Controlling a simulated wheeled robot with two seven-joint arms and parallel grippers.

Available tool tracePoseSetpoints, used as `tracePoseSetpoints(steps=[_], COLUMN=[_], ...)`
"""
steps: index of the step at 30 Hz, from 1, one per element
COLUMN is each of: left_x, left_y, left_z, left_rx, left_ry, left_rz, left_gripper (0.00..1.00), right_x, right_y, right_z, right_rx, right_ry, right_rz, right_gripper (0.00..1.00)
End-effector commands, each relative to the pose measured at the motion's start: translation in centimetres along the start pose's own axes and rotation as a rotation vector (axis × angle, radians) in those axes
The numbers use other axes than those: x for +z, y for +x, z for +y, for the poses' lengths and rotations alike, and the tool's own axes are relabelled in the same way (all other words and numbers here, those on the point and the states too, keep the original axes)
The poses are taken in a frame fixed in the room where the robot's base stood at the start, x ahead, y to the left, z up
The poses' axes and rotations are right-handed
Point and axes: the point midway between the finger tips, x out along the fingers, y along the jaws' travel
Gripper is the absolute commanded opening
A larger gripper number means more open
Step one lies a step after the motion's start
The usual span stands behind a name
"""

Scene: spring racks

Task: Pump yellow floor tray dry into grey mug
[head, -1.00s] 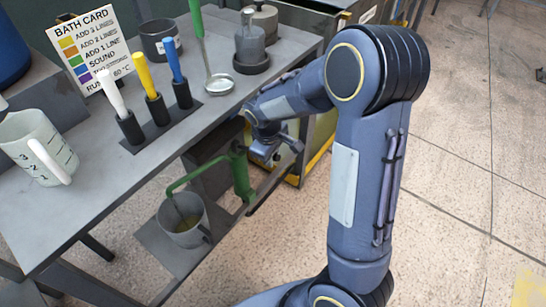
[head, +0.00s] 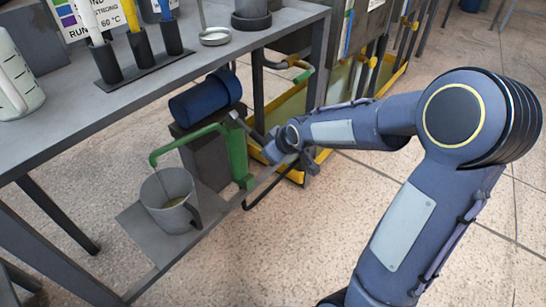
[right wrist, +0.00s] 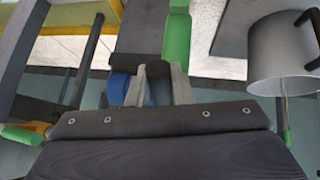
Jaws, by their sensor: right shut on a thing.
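The grey mug (head: 168,187) stands upright on a low grey shelf, with some yellowish liquid inside, and also shows in the right wrist view (right wrist: 290,58). The green pump (head: 237,158) stands beside it, its bent spout (head: 180,141) reaching over the mug. The yellow floor tray (head: 319,155) lies under the bench behind, with greenish liquid in it. My right gripper (head: 268,145) is at a grey lever (head: 249,128) by the pump's top. In the right wrist view its fingers are shut around a dark round grip (right wrist: 158,71). My left gripper is out of view.
A blue cylinder (head: 206,98) lies behind the pump. The bench top (head: 110,88) above carries a rack of white, yellow and blue sticks (head: 138,66), a ladle and a measuring jug (head: 14,80). Open floor lies at the right.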

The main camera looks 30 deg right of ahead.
Motion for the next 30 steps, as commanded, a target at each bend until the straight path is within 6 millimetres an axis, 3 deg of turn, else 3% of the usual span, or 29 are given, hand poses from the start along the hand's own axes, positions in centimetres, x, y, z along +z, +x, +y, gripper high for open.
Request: tracePoseSetpoints(steps=[5,19,20,24,30], left_x=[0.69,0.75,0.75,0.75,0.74], left_y=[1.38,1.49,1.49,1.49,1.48], left_z=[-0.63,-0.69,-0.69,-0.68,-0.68], left_rx=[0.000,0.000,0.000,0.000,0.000], left_ry=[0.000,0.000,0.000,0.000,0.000], left_rz=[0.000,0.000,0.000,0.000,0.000], left_gripper=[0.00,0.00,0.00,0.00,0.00], right_x=[0.49,0.37,0.37,0.34,0.30], right_y=[0.81,0.85,0.85,0.83,0.78], right_z=[-0.20,-0.28,-0.29,-0.26,-0.22], right_rx=[0.001,0.000,0.000,0.001,0.002], right_ry=[0.009,0.010,0.010,0.010,0.010], right_rz=[0.039,0.052,0.051,0.052,0.053], right_gripper=[0.00,0.00,0.22,0.41,0.41])
